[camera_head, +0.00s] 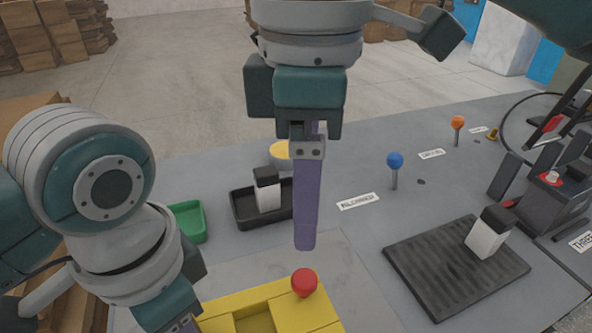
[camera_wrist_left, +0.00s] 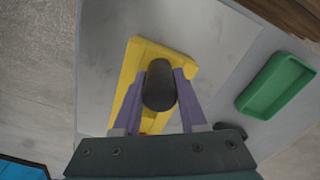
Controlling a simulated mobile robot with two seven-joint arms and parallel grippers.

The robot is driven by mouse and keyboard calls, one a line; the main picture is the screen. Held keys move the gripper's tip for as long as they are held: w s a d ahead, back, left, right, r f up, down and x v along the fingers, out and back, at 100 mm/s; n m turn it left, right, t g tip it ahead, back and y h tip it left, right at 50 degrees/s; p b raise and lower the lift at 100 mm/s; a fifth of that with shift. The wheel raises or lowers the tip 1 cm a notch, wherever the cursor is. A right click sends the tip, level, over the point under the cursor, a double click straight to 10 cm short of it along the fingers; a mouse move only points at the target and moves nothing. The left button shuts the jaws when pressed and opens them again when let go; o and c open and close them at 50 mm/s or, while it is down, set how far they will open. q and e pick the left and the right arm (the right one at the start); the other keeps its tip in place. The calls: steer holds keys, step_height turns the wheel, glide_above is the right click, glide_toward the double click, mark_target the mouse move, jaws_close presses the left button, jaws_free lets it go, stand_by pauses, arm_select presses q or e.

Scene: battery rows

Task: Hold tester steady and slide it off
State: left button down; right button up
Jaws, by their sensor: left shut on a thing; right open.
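The yellow block (camera_head: 228,302), which looks like the tester, sits at the bottom of the head view with a recess in its top and a red ball (camera_head: 304,283) on its corner. My left gripper (camera_head: 187,323) is at its left edge, mostly cut off by the frame. In the left wrist view the purple fingers are shut on a dark rounded piece (camera_wrist_left: 160,85) over the yellow block (camera_wrist_left: 150,50); I cannot tell whether that piece belongs to the block. My right gripper (camera_head: 307,240) is open and empty above and behind the block, one finger largely hiding the other.
A white battery with black top (camera_head: 267,192) stands in a black tray (camera_head: 240,222). Another (camera_head: 487,236) stands on a ribbed dark mat (camera_head: 425,290). A green tray (camera_head: 187,222), blue-ball post (camera_head: 395,162) and orange-ball post (camera_head: 458,123) stand around. The grey table is bare between block and mat.

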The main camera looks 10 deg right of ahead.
stand_by(0.3)
arm_select(q)
steer(key=shift+c, duration=1.9)
jaws_free()
steer(key=r, duration=1.1)
steer(key=shift+w, duration=0.2)
steer(key=shift+s+r, duration=0.2)
steer(key=shift+r, duration=0.3)
